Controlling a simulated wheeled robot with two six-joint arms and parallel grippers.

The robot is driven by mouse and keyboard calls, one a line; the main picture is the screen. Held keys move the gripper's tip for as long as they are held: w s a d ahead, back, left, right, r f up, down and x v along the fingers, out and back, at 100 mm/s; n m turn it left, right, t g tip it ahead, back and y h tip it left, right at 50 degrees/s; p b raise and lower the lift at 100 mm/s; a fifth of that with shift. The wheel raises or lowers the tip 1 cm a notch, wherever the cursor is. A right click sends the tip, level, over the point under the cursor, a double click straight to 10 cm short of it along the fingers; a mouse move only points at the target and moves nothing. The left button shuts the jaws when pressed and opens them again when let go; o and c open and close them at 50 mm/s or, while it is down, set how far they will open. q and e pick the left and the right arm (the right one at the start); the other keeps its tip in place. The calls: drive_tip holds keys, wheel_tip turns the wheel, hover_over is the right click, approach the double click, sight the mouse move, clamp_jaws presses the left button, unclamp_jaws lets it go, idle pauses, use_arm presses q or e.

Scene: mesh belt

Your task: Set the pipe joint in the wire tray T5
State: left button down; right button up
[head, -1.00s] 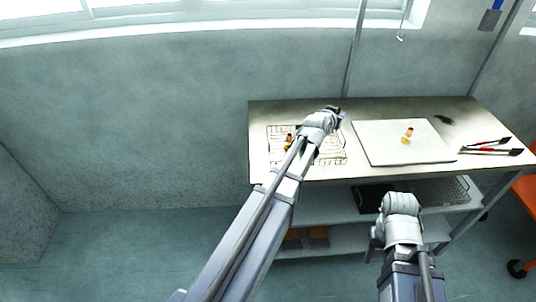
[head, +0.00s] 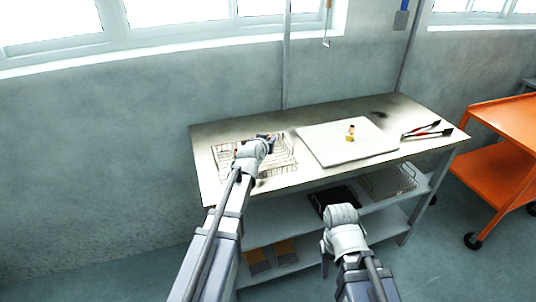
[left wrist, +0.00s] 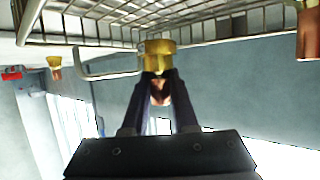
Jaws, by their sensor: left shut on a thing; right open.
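The wire tray (head: 287,166) stands at the left end of the table; no T5 label is readable. My left gripper (head: 267,138) is over the tray's back part. In the left wrist view, which looks upside down, this gripper (left wrist: 158,80) is shut on a pipe joint (left wrist: 158,56) with a yellow end and a copper-coloured part between the fingers. The joint shows close to the tray's wires (left wrist: 215,22); I cannot tell whether it touches them. My right gripper (head: 325,262) is open, low in front of the table, its fingers mostly hidden.
Another pipe joint (head: 350,133) stands on the pale board (head: 325,150). A copper-coloured piece (left wrist: 308,35) shows at the tray's side in the wrist view. Red-handled tongs (head: 428,131) lie at the table's right. An orange cart (head: 500,125) stands beyond. The lower shelf holds a wire basket (head: 390,182).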

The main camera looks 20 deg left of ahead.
use_arm(q)
drive_tip(key=shift+f+b, duration=1.9)
drive_tip(key=shift+b, duration=0.05)
drive_tip(key=shift+r, duration=0.15)
drive_tip(key=c, duration=0.7)
unclamp_jaws()
drive_tip(key=shift+f, duration=0.2)
drive_tip(key=shift+r, duration=0.15)
drive_tip(key=shift+s+r, duration=0.1)
drive_tip(key=shift+r, duration=0.05)
drive_tip(key=p+v, duration=0.5)
drive_tip(key=v, duration=0.6)
drive_tip(key=shift+s+r, duration=0.1)
drive_tip(key=shift+s, duration=0.25)
